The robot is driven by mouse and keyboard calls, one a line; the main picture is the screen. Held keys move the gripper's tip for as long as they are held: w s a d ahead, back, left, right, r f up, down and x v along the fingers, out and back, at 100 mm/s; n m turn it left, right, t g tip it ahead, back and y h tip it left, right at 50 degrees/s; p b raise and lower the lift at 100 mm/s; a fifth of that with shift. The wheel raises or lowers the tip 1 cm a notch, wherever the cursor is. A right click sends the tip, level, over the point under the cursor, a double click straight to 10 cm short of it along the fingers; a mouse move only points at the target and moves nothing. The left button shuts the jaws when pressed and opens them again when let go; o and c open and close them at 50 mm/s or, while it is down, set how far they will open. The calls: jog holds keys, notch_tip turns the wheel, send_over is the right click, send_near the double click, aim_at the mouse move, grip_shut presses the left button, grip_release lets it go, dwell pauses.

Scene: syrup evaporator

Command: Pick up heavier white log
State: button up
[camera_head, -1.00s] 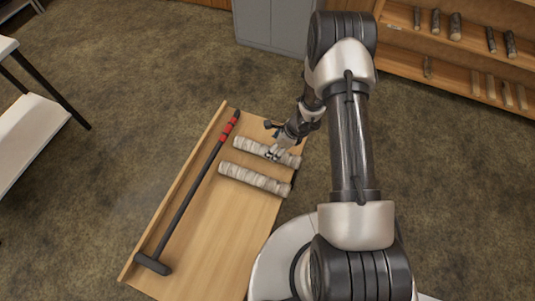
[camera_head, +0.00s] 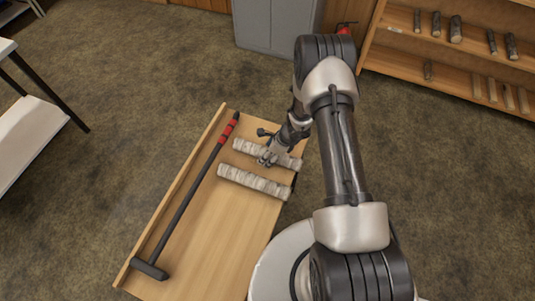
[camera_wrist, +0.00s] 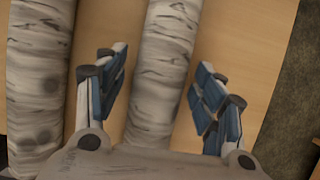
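Two white birch-like logs lie side by side on a wooden board. The far log (camera_head: 245,146) is partly hidden by my gripper in the head view; the near log (camera_head: 255,182) lies a little closer to me. In the wrist view one log (camera_wrist: 163,65) runs between the fingers of my gripper (camera_wrist: 163,92), and the other log (camera_wrist: 38,75) lies to the left, outside them. My gripper also shows in the head view (camera_head: 267,160), at the far log. The fingers are open, with a gap visible on both sides of the log between them.
A long-handled hammer (camera_head: 190,190) with red bands lies along the left of the wooden board (camera_head: 215,240). A grey cabinet (camera_head: 278,25) and a shelf with several small logs (camera_head: 455,29) stand behind. A white table (camera_head: 25,120) is at the left.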

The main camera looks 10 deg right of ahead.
jog(key=c, duration=1.3)
grip_shut()
jog(key=shift+r, duration=0.1)
